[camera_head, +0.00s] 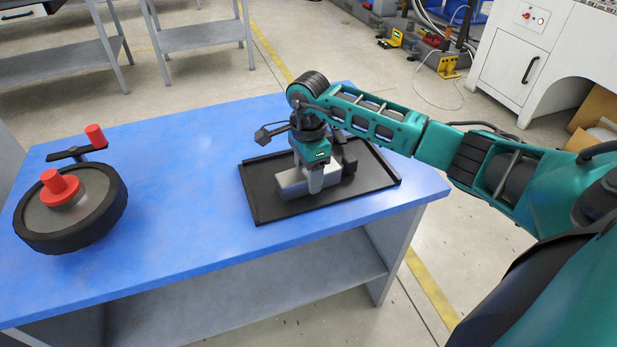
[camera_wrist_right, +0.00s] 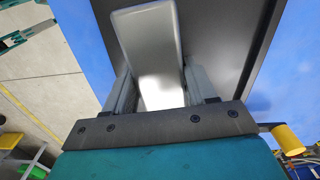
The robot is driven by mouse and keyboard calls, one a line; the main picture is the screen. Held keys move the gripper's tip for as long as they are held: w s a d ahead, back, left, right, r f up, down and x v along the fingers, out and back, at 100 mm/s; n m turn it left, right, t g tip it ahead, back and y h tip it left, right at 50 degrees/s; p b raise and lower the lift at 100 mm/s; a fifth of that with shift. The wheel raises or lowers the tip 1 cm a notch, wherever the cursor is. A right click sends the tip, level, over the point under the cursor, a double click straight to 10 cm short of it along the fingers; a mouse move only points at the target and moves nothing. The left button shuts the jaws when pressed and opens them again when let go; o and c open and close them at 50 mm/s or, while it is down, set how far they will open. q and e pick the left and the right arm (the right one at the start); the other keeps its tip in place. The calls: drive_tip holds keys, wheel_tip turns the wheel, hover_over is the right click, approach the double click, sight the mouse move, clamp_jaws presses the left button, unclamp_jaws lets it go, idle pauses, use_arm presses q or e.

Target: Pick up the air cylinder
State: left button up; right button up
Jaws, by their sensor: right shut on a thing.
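The air cylinder (camera_head: 291,183) is a silver-grey block-like body that lies in or just above the black fixture tray (camera_head: 262,211) on the blue table. My right gripper (camera_head: 313,188) points down over the tray and is shut on the cylinder. In the right wrist view the cylinder (camera_wrist_right: 150,55) sits between the two fingers (camera_wrist_right: 158,92), with a finger against each side. Part of the cylinder is hidden behind the gripper in the head view. I cannot tell whether it touches the tray floor. My left gripper is not in view.
A black wheel-like part with a red knob (camera_head: 60,185) stands at the left of the blue table (camera_head: 180,170), with a smaller red-topped piece (camera_head: 95,136) behind it. The table between wheel and tray is clear. Grey shelves (camera_head: 195,38) stand behind.

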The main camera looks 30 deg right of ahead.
clamp_jaws()
drive_tip(key=shift+r, duration=0.1)
drive_tip(key=shift+w+r, duration=0.1)
drive_tip(key=shift+r, duration=0.05)
